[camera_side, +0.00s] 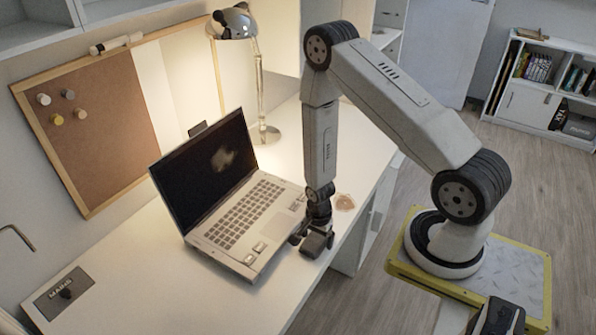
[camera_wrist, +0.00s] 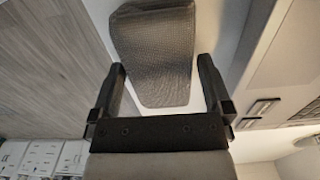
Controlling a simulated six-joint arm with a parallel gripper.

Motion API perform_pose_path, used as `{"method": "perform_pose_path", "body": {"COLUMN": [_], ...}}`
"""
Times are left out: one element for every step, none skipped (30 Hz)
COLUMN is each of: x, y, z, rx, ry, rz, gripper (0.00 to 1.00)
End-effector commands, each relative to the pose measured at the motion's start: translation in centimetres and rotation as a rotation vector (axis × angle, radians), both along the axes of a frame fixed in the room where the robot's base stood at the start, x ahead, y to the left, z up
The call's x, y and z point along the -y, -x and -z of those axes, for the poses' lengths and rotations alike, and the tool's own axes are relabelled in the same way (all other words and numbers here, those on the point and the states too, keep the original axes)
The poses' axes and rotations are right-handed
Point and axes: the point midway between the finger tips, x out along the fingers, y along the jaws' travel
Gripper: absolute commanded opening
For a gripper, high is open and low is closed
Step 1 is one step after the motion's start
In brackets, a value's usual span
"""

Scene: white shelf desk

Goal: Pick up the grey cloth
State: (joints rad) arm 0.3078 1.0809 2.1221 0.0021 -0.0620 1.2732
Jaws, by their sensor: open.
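The grey cloth (camera_wrist: 155,45) lies on the white desk in the wrist view, a flat textured piece that is wider at the top and narrower toward me. My gripper (camera_wrist: 162,64) is open, with one black finger on each side of the cloth's near part. A gap shows between the cloth and each finger. In the side view my gripper (camera_side: 314,236) points down at the desk's front edge, just right of the laptop. A dark grey patch shows there among the fingers, and I cannot tell cloth from finger clearly.
An open laptop (camera_side: 245,215) stands close to the left of my gripper. A lamp (camera_side: 262,95) stands at the back. Floor (camera_wrist: 45,60) lies beyond the edge.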

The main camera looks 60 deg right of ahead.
Motion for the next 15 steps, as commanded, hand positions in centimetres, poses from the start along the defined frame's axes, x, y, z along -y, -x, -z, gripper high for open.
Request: {"method": "perform_pose_path", "body": {"x": [0.0,0.0,0.0,0.0,0.0,0.0,0.0,0.0,0.0,0.0,0.0,0.0,-0.01,0.0,0.0], "y": [0.0,0.0,0.0,0.0,0.0,0.0,0.0,0.01,0.01,0.01,0.01,0.01,0.01,0.01,0.01], "z": [-0.01,-0.01,-0.01,-0.01,-0.01,-0.01,-0.02,-0.02,-0.02,-0.02,-0.02,-0.02,-0.02,-0.02,-0.02], "rx": [0.0,0.0,0.0,0.0,0.0,0.0,0.0,0.0,0.0,0.0,0.0,0.0,0.0,0.0,0.0], "ry": [0.0,0.0,0.0,0.0,0.0,0.0,0.0,0.0,0.0,0.0,0.0,0.0,0.0,0.0,0.0], "rz": [0.0,0.0,0.0,0.0,0.0,0.0,0.0,0.0,0.0,0.0,0.0,0.0,0.0,0.0,0.0], "gripper": [1.0,1.0,1.0,1.0,1.0,1.0,1.0,1.0,1.0,1.0,0.94,0.81,0.71,0.62,0.49]}}
